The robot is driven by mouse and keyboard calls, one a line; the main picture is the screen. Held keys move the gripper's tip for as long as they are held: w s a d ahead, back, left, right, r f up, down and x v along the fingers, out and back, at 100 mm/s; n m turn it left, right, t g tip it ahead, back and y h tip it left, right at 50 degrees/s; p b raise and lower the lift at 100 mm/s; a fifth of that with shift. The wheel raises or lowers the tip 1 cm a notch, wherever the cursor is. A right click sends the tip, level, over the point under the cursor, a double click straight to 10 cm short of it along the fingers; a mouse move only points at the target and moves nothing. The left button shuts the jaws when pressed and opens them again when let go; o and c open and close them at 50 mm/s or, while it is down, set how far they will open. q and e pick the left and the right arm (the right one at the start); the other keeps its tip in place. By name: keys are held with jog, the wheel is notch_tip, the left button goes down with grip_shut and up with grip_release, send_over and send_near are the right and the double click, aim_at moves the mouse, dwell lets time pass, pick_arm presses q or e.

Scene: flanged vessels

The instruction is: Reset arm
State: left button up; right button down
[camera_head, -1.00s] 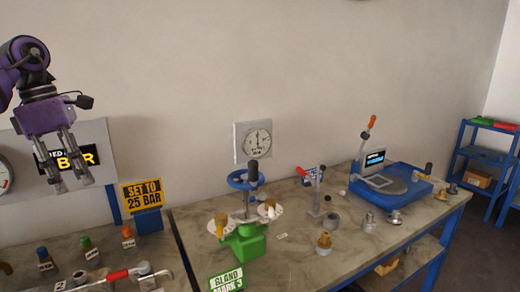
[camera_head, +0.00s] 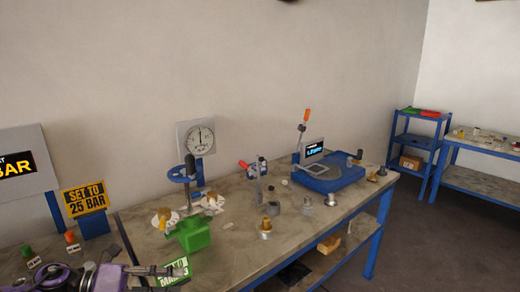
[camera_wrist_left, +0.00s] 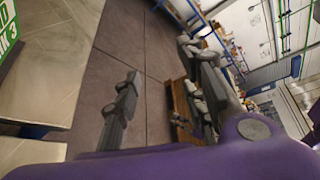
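My left gripper (camera_head: 172,274) is low at the bottom left of the head view, its purple wrist behind it and its grey fingers pointing right. It overlaps the green gland sign (camera_head: 178,268) at the front of the bench. In the left wrist view the fingers (camera_wrist_left: 160,65) are apart with only floor showing between them, so it is open and empty. The arm's links are mostly cut off by the lower frame edge. My right gripper is in neither view.
The stone-topped bench (camera_head: 250,245) bears a green valve block (camera_head: 192,235), a blue press (camera_head: 330,178) and several metal fittings. A "SET TO 25 BAR" sign (camera_head: 85,198) is at left. Blue shelves (camera_head: 418,142) stand at right, beyond open floor.

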pick_arm(q)
jog(key=s+d+f+n+t+y, duration=0.1)
jog(key=s+f+n+t+y, duration=0.35)
jog(key=f+n, duration=0.55)
jog(key=s+d+f+n+t+y, duration=0.1)
jog(key=s+f+n+t+y, duration=0.2)
jog(key=f+n+t, duration=0.7)
jog(key=s+d+f+n+g+y, duration=0.1)
jog(key=s+f+n+g+y, duration=0.2)
jog(key=s+f+n+g, duration=0.2)
jog(key=s+d+f+n+g+y, duration=0.2)
jog(key=s+f+n+g, duration=0.4)
jog(key=s+n, duration=0.6)
jog(key=s+y, duration=0.1)
jog(key=s, duration=0.2)
jog(key=shift+f, duration=0.3)
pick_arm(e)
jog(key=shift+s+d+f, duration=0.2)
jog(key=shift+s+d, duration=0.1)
pick_arm(q)
jog(key=shift+a, duration=0.1)
